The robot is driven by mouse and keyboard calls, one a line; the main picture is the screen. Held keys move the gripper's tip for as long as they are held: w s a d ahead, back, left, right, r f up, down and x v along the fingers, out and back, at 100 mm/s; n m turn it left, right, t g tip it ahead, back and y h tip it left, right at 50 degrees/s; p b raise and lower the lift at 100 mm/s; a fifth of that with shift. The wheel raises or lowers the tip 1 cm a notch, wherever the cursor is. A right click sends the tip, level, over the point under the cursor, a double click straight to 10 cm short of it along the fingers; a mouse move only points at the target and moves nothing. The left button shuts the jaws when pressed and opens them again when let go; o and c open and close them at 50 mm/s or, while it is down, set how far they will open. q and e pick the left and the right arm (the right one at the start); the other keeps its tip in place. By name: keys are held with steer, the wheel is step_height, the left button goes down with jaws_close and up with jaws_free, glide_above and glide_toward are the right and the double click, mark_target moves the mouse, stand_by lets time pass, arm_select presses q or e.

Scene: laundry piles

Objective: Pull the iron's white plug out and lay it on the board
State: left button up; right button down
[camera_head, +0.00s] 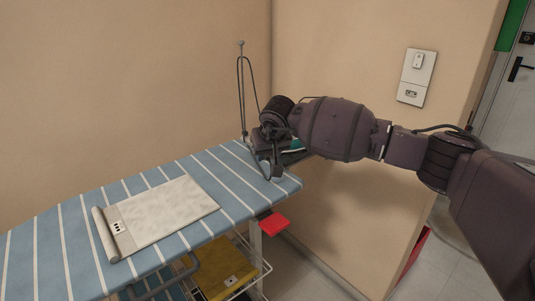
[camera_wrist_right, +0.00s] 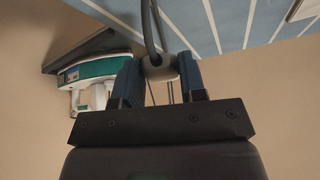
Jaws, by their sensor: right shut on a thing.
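My right gripper (camera_head: 268,168) points down over the right end of the blue-and-white striped ironing board (camera_head: 235,165). The iron (camera_wrist_right: 96,70), teal and white, is beside the fingers. In the head view my wrist mostly hides it, leaving a teal part (camera_head: 297,144). My left gripper is out of view.
A white flat piece (camera_head: 170,214) with a rolled edge lies on the board's middle. A cord loop (camera_head: 240,90) hangs from a post behind the gripper. A wall plate (camera_head: 416,78) with a switch and socket is at the right. A yellow cloth (camera_head: 225,272) lies below.

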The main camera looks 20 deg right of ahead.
mark_target(265, 180)
stand_by(0.4)
steer(key=shift+f, duration=0.4)
steer(key=shift+f+b, duration=0.85)
steer(key=shift+f, duration=2.55)
